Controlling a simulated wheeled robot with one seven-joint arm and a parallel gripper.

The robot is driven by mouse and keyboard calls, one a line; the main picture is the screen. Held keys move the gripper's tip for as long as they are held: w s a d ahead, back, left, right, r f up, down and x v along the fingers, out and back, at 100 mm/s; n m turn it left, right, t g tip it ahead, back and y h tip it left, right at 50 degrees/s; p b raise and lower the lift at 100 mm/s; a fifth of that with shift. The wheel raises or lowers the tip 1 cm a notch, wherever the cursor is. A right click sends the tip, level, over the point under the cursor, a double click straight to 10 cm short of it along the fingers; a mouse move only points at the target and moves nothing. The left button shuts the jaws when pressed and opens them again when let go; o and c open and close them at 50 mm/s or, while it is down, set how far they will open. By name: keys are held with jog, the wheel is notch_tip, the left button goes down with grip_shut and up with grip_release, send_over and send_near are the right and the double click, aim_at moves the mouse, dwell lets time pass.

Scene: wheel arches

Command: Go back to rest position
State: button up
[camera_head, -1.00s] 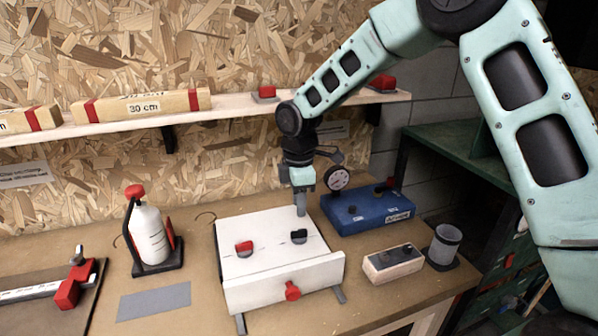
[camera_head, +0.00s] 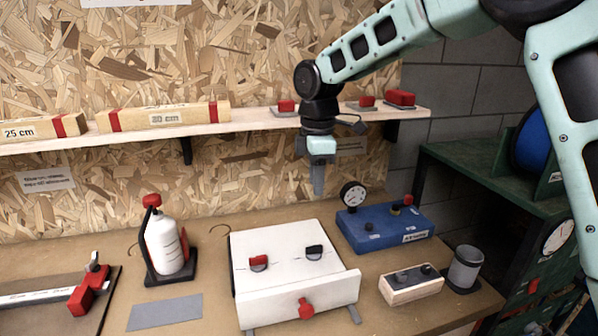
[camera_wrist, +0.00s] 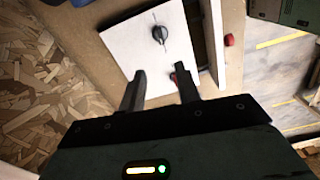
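My gripper (camera_head: 318,182) hangs in the air above the back of the white box, in front of the chipboard wall and just below the shelf. In the wrist view its two fingers (camera_wrist: 160,92) are spread apart with nothing between them. The white box (camera_head: 290,278) on the bench has a red knob (camera_head: 258,263) and a black knob (camera_head: 314,252) on top, and a round red knob (camera_head: 305,308) on its front. In the wrist view the white box (camera_wrist: 120,48) lies below the fingers, clear of them.
The shelf (camera_head: 240,123) behind holds wooden blocks and red items. A blue box with a gauge (camera_head: 385,230), a small wooden box (camera_head: 411,288) and a grey cup (camera_head: 465,268) stand right. A white bottle (camera_head: 165,245) and a red clamp (camera_head: 85,295) are left.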

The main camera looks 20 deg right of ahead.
jog(key=s+a+m, duration=0.1)
jog(key=s+a, duration=0.3)
jog(key=s, duration=0.3)
jog(key=s+a+m, duration=0.2)
jog(key=s+a, duration=0.2)
jog(key=s, duration=0.3)
jog(key=s+d+f+m, duration=0.1)
jog(key=s+f+m, duration=0.1)
jog(key=s, duration=0.8)
jog(key=s+f+m, duration=0.2)
jog(key=s+m, duration=0.1)
jog(key=s, duration=0.6)
jog(key=shift+s+d+f+m+y, duration=0.15)
jog(key=shift+s+d+m+y, duration=0.15)
jog(key=shift+s+d+m, duration=0.1)
